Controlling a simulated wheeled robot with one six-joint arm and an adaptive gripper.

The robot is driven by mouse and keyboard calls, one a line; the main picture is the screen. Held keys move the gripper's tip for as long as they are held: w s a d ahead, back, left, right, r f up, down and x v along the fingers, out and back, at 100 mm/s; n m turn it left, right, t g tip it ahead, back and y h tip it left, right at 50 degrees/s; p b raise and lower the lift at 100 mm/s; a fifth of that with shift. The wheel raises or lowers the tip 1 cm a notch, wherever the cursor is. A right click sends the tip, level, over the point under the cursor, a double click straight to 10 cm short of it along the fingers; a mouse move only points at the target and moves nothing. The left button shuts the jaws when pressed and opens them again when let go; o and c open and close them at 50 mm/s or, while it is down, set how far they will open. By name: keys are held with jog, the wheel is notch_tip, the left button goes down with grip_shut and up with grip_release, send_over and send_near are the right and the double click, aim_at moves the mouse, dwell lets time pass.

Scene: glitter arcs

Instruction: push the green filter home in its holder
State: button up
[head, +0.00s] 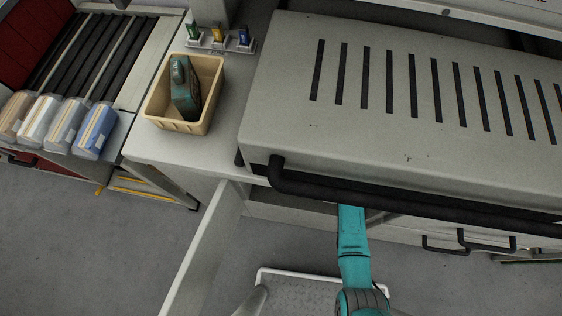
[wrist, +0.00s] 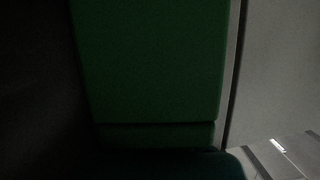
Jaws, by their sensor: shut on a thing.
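The green filter (wrist: 155,65) fills the middle of the wrist view as a dim, flat green panel with a dark seam across its lower part. A thin pale upright edge (wrist: 234,75) runs close along its right side; I cannot tell whether it is part of the holder. The dark edge of my gripper (wrist: 170,165) shows at the bottom, close against the filter and shut on it; the fingertips are too dark to make out. How deep the filter sits is not visible. In the head view the grey hood hides my gripper, the filter and the holder.
My teal arm reaches under the large slotted hood (head: 420,90), below its black front bar (head: 400,200). A tan bin (head: 180,125) holding a dark teal item (head: 185,88) stands on the bench at left. Wrapped packs (head: 60,122) lie by a roller conveyor (head: 75,55).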

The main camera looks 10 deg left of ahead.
jog(key=shift+f, duration=0.55)
dwell(0.5)
jog(key=o, duration=1.7)
jog(key=shift+o, duration=0.2)
jog(key=shift+r, duration=0.1)
jog(key=shift+r, duration=3.4)
